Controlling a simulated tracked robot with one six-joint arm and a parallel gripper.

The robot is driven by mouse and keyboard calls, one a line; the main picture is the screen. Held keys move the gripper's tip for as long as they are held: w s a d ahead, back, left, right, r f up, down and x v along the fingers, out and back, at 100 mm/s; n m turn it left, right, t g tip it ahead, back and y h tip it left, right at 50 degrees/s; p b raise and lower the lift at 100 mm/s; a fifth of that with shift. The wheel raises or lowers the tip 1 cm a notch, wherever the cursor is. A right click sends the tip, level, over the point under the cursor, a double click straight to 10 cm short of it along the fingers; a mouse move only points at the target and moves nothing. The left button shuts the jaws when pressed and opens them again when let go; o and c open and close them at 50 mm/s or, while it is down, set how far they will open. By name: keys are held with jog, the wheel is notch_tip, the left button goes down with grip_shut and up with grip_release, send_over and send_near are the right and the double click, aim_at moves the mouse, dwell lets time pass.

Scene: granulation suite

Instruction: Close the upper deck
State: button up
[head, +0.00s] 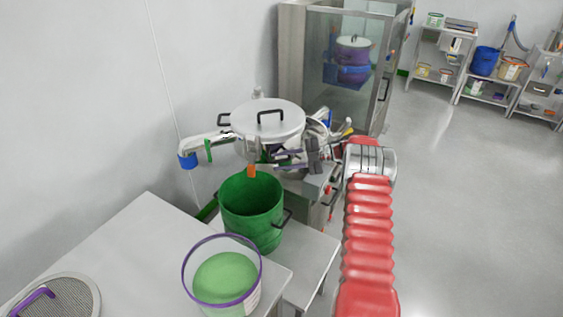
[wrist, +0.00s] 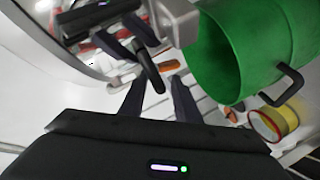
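The upper deck (head: 265,140) is a round steel drum with a lid and a black handle on top, in the middle of the head view. It sits offset to the left of the steel machine body (head: 318,178), partly above the green bucket (head: 250,208). My gripper (head: 313,155) is a small dark shape at its right side, partly lost among clutter. In the wrist view my gripper (wrist: 158,84) has its two dark fingers apart. A black bar handle (wrist: 148,65) reaches toward the gap between them; I cannot tell whether they touch it.
The green bucket also shows at upper right in the wrist view (wrist: 240,50). A steel table (head: 130,240) holds a purple-rimmed tub (head: 225,280) and a mesh sieve (head: 60,300). A glass-fronted cabinet (head: 345,75) stands behind. The floor at right is clear.

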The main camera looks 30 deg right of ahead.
jog(key=v, duration=1.3)
jog(key=shift+d, duration=0.35)
jog(key=shift+s, duration=0.15)
